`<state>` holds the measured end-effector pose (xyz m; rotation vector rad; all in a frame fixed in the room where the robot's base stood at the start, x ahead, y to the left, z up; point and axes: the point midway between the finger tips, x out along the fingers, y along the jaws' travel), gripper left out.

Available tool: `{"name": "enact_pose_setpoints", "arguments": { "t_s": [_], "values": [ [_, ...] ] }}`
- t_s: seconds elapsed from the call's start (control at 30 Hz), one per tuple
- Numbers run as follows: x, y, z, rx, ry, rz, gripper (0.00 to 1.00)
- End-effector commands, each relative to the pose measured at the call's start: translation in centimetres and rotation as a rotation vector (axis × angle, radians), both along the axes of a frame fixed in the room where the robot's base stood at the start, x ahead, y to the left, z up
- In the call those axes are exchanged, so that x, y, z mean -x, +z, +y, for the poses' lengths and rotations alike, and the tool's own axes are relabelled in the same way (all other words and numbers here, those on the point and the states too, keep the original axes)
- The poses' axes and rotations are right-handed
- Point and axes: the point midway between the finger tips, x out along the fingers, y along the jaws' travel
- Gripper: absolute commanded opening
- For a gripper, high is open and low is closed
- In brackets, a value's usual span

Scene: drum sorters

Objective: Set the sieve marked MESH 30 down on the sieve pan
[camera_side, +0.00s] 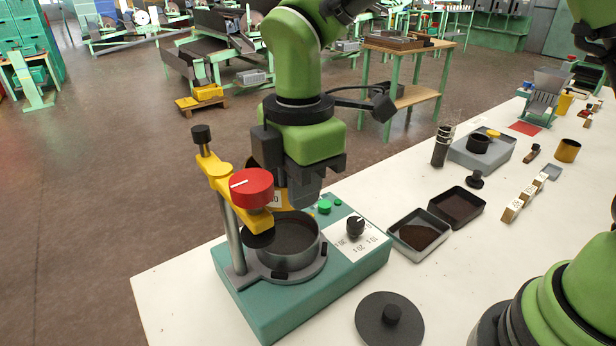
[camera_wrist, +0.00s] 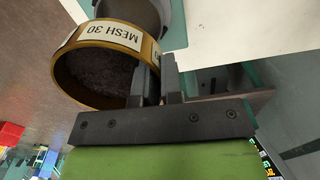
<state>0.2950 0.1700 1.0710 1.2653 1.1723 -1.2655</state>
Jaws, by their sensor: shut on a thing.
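The sieve marked MESH 30 (camera_wrist: 96,42) is a brass ring with a white label and a dark mesh inside. My gripper (camera_wrist: 161,78) is shut on its rim wall, one finger on each side. In the side view the sieve (camera_side: 283,198) shows only partly, behind the red knob and my gripper (camera_side: 307,190). The sieve pan (camera_side: 305,262) is a dark grey round pan on the teal shaker, below and close to my gripper. The knob and clamp arm hide part of the gap, so I cannot tell whether sieve and pan touch.
A yellow clamp arm with a red knob (camera_side: 252,188) on a grey post stands at the shaker's left. The shaker (camera_side: 262,312) has a dial and green button. A black lid (camera_side: 390,322) lies in front; two trays (camera_side: 420,236) (camera_side: 457,206) sit right.

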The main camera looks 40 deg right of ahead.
Motion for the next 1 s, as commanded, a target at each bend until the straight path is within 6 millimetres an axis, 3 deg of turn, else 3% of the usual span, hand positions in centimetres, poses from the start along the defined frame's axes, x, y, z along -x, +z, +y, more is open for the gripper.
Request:
{"name": "enact_pose_setpoints", "arguments": {
  "t_s": [0.37, 1.0],
  "values": [
    [0.0, -0.2, 0.0, 0.000, 0.005, 0.000, 0.00],
    [0.0, -5.3, -0.1, 0.000, 0.003, 0.001, 0.00]
  ]
}}
